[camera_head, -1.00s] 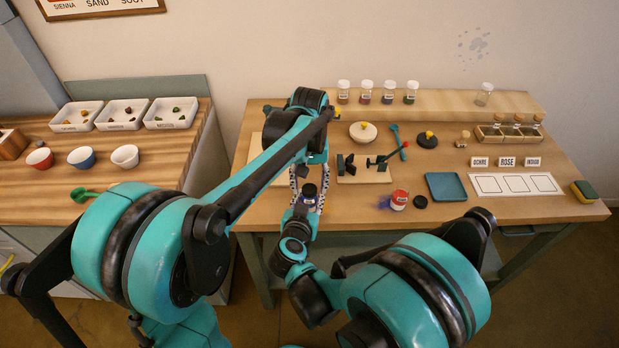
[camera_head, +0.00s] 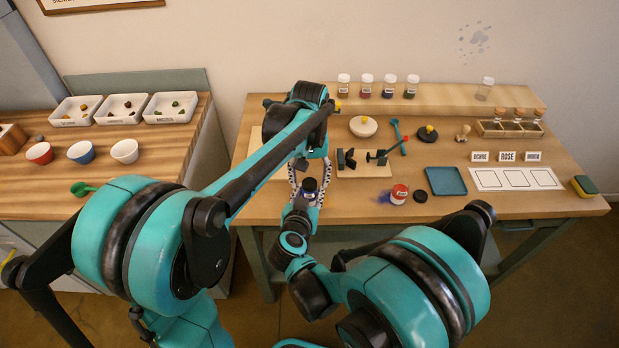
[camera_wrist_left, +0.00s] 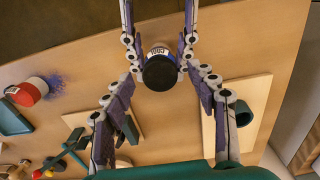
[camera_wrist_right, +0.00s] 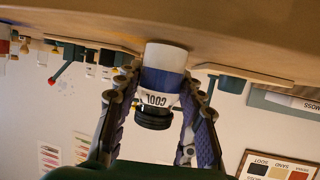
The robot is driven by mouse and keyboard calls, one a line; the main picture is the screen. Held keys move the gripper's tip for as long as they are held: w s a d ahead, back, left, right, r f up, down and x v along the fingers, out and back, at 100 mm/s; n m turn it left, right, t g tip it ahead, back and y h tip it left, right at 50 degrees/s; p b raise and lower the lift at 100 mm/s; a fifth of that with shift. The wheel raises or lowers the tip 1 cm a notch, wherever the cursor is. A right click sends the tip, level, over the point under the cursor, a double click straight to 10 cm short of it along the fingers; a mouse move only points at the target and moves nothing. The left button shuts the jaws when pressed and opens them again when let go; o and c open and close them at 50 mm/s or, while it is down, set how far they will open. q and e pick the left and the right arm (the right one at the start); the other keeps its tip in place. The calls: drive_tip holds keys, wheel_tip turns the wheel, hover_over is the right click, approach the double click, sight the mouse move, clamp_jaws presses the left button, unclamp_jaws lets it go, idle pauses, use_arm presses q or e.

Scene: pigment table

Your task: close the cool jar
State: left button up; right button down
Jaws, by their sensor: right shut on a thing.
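The cool jar (camera_head: 310,188) stands upright at the front left of the pigment table. It has a blue band, a COOL label and a black lid (camera_wrist_right: 153,120) on top; I cannot tell how tight the lid is. In the left wrist view the jar (camera_wrist_left: 160,60) shows from above, lid toward me. My right gripper (camera_wrist_right: 158,100) is shut on the jar's body from the front. My left gripper (camera_wrist_left: 163,108) is open above the jar, its fingers spread wide on either side, clear of the lid.
A wooden stand with dark clamps (camera_head: 364,163) is just right of the jar. The table's front edge is close to the jar.

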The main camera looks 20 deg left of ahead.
use_arm(q)
drive_tip(key=shift+r, duration=0.1)
wheel_tip(320, 180, up, 12)
idle(0.5)
use_arm(e)
drive_tip(key=c, duration=0.9)
unclamp_jaws()
drive_tip(key=shift+s, duration=0.1)
drive_tip(key=v, duration=1.2)
drive_tip(key=shift+f, duration=0.1)
